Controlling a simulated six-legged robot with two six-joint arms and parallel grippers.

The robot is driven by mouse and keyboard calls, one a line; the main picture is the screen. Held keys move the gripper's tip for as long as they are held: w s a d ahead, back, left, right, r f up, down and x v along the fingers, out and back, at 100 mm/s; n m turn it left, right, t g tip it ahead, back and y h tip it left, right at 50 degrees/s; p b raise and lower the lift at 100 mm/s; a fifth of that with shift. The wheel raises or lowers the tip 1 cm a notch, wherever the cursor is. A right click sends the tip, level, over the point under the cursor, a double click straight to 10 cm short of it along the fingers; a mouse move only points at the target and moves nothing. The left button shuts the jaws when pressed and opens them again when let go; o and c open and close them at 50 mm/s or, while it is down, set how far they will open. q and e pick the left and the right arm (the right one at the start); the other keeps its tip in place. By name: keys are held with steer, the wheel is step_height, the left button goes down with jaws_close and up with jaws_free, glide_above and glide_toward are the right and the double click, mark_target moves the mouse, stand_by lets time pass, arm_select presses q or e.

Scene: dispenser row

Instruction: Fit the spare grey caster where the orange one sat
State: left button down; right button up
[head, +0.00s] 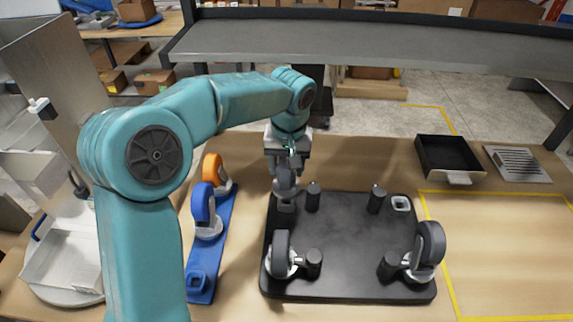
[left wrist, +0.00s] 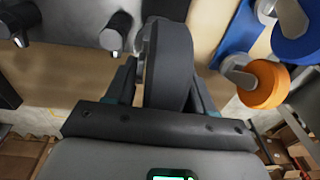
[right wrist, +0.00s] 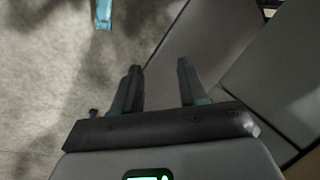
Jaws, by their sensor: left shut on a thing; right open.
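My left gripper (head: 287,160) is shut on a grey caster (head: 284,184) at the far left corner of the black base plate (head: 345,240). The caster's dark wheel (left wrist: 170,62) is between the fingers in the left wrist view; I cannot tell whether its foot is seated. Grey casters stand at the near left (head: 281,254) and near right (head: 428,250) corners. The far right corner shows an empty pale square socket (head: 401,203). The orange caster (head: 213,171) stands on the blue strip (head: 203,262). My right gripper (right wrist: 158,75) is open and empty, above floor and a grey panel.
A blue caster (head: 203,205) stands on the strip, whose near end has an empty socket (head: 197,281). Dark posts (head: 376,198) rise from the plate near its casters. A black tray (head: 449,157) and a slotted grey plate (head: 517,163) lie at the far right.

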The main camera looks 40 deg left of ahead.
arm_select(q)
steer(key=shift+f+b, duration=1.55)
steer(key=shift+f, duration=0.4)
steer(key=shift+c, duration=1.6)
jaws_free()
steer(key=shift+r, duration=0.15)
steer(key=shift+r, duration=0.35)
steer(key=r, duration=0.5)
steer(key=d+r+p, duration=0.1)
steer(key=r, duration=0.4)
steer(key=s+r, duration=0.1)
steer(key=r, duration=0.4)
steer(key=shift+d+r, duration=0.15)
steer(key=shift+r, duration=0.05)
